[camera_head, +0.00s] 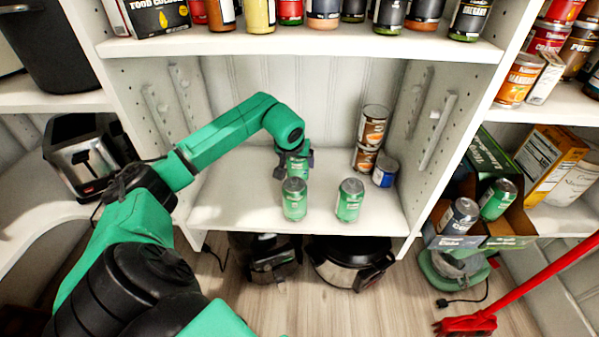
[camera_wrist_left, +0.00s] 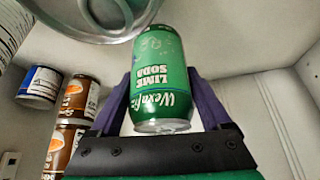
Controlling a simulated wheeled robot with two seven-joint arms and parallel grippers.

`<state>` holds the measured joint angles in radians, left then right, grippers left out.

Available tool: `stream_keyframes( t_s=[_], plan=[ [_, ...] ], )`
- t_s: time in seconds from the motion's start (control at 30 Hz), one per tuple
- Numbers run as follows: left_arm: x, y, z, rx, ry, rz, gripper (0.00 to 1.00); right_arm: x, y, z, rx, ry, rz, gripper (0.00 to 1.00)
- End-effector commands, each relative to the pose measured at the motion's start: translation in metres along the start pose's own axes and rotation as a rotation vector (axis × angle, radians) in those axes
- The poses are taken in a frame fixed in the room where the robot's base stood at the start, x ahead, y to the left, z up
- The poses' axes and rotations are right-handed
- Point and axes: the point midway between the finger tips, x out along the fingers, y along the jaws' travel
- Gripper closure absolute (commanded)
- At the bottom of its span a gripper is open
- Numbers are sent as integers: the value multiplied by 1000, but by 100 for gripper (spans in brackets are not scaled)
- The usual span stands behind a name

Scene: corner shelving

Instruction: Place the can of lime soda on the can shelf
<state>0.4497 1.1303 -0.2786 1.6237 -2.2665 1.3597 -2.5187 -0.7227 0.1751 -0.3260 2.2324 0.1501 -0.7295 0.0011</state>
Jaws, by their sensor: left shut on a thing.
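My left gripper (camera_head: 293,160) reaches into the middle shelf (camera_head: 235,190). It is shut on a green can of lime soda (camera_head: 298,168). In the left wrist view the can (camera_wrist_left: 160,80) sits between the two dark fingers (camera_wrist_left: 165,105), its "LIME SODA" label upside down in the picture. Whether its base touches the shelf is hidden in the head view. One green can (camera_head: 294,203) stands just in front of it and partly covers it; another green can (camera_head: 349,203) stands to the right. My right gripper is not in view.
Two stacked brown cans (camera_head: 372,128) and a blue can (camera_head: 385,172) stand at the shelf's back right. An upper shelf (camera_head: 300,45) holds jars. A cardboard box (camera_head: 512,228) with cans is at right; a toaster (camera_head: 85,155) is at left. The shelf's left part is clear.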

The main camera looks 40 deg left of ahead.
Motion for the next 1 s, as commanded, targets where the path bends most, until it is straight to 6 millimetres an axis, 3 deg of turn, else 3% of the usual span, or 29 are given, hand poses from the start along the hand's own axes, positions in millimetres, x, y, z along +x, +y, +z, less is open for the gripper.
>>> stream_keyframes(
  t_s=[0.1,0.43,0.47,0.5,0.83,1.0],
  plan=[
    [22,0,13,-1,-1,1,100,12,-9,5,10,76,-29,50],
    [25,0,14,0,1,1,100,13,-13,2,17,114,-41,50],
    [26,0,15,1,-1,0,15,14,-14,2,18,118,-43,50],
    [25,0,15,1,-1,1,0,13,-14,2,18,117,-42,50],
    [22,0,13,0,-1,1,0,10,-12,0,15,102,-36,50],
    [-7,-1,11,3,3,-2,0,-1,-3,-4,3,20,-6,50]
  ],
)
